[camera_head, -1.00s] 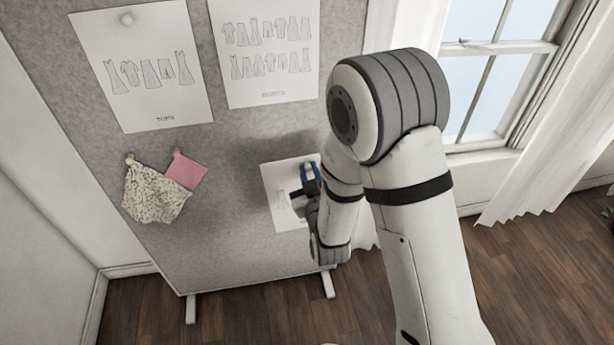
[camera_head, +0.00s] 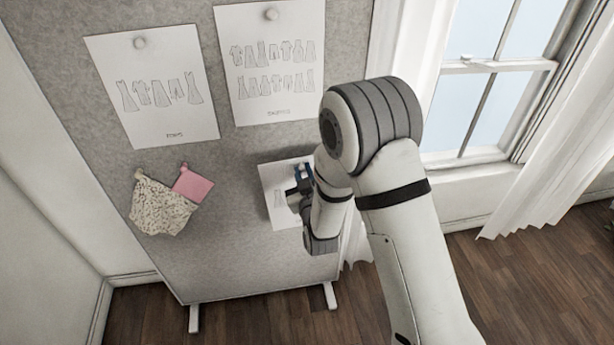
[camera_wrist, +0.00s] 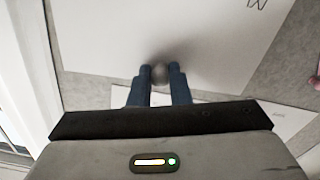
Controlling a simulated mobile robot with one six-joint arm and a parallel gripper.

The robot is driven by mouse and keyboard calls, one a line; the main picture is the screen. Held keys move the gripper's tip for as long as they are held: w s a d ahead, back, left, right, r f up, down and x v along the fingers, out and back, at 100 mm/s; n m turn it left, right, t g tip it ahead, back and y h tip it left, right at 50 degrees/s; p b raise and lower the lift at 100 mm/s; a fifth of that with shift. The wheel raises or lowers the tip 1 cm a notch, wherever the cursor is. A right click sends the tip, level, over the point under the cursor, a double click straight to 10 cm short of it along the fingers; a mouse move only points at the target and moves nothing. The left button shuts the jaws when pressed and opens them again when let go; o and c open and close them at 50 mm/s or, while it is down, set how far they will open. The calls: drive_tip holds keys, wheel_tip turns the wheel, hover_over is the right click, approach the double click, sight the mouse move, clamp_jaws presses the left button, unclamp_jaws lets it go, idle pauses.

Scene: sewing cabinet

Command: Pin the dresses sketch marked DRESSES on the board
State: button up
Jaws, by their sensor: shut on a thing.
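A white sketch sheet (camera_head: 274,193) is at the lower right of the board (camera_head: 240,255), partly hidden by my arm. Its drawing is mostly covered and its label cannot be read in the head view. My gripper (camera_head: 302,172) is at the sheet's upper right part. In the wrist view my gripper's blue fingers (camera_wrist: 161,82) are shut on a grey round pin head (camera_wrist: 160,74) in front of a large white sheet (camera_wrist: 130,35). Part of a dark letter shows at that sheet's upper right. Whether the pin is in the board cannot be told.
Two sketch sheets hang higher on the board, one at left (camera_head: 160,105) and one at right (camera_head: 255,105), each with a round pin. Patterned fabric (camera_head: 160,208) and a pink swatch (camera_head: 192,184) hang at left. A curtained window (camera_head: 480,95) is at right.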

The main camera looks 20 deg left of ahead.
sight(302, 162)
drive_tip(key=shift+p+x, duration=0.7)
drive_tip(key=shift+x, duration=1)
drive_tip(key=shift+w+a+f+b, duration=0.15)
drive_tip(key=shift+w+b, duration=0.2)
drive_tip(key=shift+b, duration=0.05)
drive_tip(key=shift+b+x, duration=0.9)
drive_tip(key=shift+x, duration=0.45)
drive_tip(key=shift+w+a, duration=0.15)
drive_tip(key=shift+w, duration=0.1)
drive_tip(key=o, duration=0.9)
drive_tip(key=shift+s, duration=0.1)
